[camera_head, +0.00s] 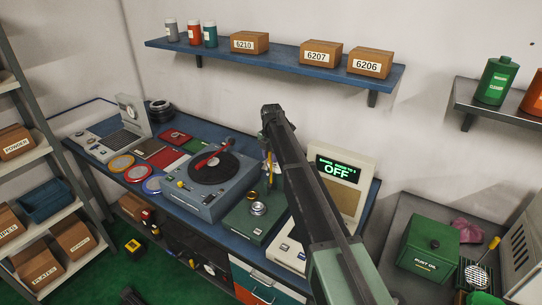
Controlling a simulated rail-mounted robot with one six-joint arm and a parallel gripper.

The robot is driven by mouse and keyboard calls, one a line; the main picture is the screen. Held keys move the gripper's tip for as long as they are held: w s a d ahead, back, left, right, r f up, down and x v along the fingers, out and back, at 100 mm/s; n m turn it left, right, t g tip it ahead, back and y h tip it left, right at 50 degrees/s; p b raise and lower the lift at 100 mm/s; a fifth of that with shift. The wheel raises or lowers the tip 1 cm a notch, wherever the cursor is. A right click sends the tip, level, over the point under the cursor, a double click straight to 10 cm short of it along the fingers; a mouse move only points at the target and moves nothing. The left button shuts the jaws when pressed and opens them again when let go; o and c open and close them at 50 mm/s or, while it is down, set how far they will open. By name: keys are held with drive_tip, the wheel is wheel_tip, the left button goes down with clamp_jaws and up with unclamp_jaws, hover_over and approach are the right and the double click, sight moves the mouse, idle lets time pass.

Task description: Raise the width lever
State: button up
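My arm reaches from the lower right up over the workbench, and its far end bends down near the green device. My gripper (269,185) hangs there, small and partly hidden by the arm; I cannot tell whether its fingers are apart or hold anything. A blue-grey machine (203,204) with a black disc and a red lever-like arm (212,153) stands to the left. No part is clearly identifiable as the width lever.
A shelf above (281,61) bears bottles and labelled cartons. At right, a grey table holds a green "DUST OIL" box (430,248). Shelving stands at left.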

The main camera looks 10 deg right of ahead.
drive_tip(key=shift+o, duration=1.3)
wheel_tip(320, 180, up, 11)
drive_tip(key=p, duration=1.1)
drive_tip(key=shift+r, duration=0.1)
drive_tip(key=shift+w+f, duration=0.1)
drive_tip(key=shift+f, duration=0.1)
